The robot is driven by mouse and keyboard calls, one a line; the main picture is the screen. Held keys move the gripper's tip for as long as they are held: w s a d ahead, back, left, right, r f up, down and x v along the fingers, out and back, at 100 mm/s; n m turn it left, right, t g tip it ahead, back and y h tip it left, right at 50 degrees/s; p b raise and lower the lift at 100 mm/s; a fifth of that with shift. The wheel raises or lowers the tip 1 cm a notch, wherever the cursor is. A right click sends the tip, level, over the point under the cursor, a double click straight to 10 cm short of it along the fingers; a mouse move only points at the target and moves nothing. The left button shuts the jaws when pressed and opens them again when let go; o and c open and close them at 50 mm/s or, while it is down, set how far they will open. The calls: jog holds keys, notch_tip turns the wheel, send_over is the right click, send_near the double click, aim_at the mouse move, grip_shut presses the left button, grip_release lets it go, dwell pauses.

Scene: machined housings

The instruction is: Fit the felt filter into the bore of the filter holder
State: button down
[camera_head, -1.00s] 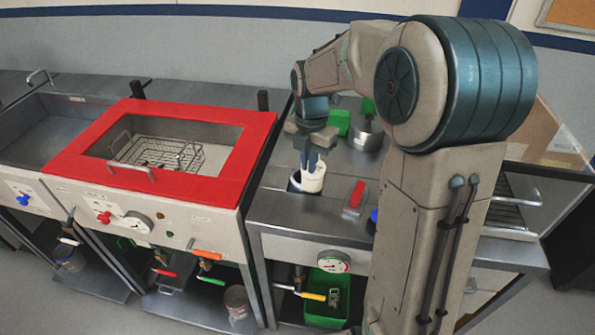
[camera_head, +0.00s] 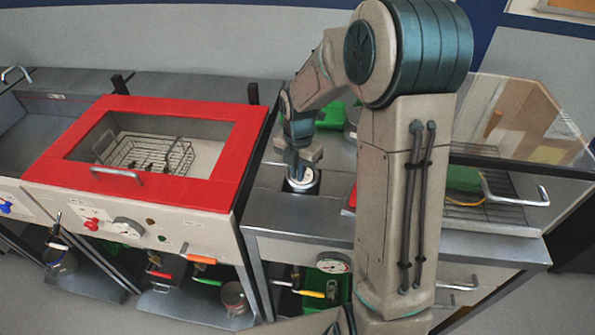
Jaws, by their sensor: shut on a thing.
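Only the pale top of the filter shows. The dark rim of the holder shows around it, so the filter looks to be down in the bore; how deep I cannot tell. My gripper (camera_head: 298,170) points down over the holder and is shut on the filter. Its fingers hide part of the filter's top and the far side of the rim.
A red-framed basin (camera_head: 46,158) with a wire basket (camera_head: 150,155) is to the left. A green container (camera_head: 331,115) and a metal pot (camera_head: 352,121) stand behind my gripper. A wire rack (camera_head: 500,205) lies to the right under a clear panel. My arm hides part of the worktop.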

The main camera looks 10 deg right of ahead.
jog(key=shift+f, duration=0.3)
